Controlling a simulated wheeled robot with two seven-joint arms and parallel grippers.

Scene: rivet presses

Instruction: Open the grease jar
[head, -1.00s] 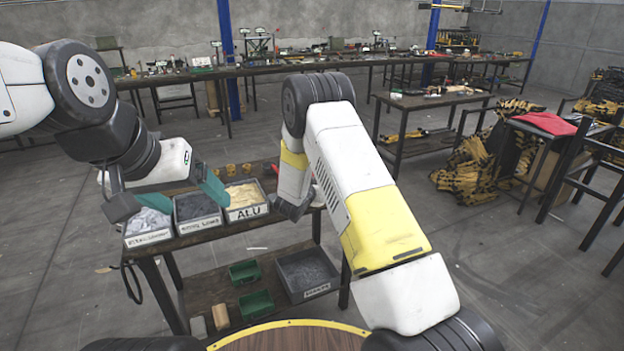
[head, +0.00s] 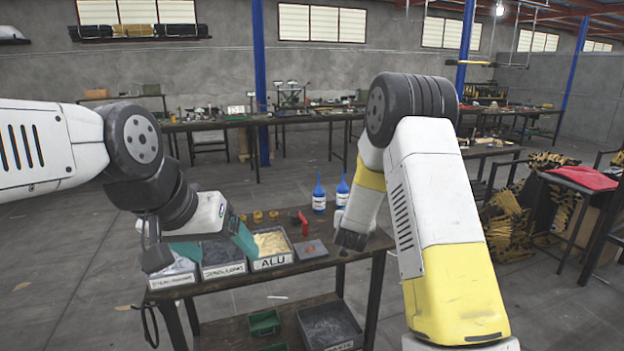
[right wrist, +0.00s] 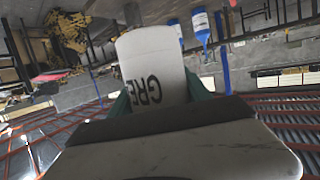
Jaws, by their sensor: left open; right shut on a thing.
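The grease jar (right wrist: 150,65), white with the dark letters "GRE" showing, is in the right wrist view. My right gripper (right wrist: 160,98) is shut on it, with a green finger on each side. The jar appears upside down in this view, and its lid cannot be made out.
A grey bin (head: 325,328) sits on the lower shelf.

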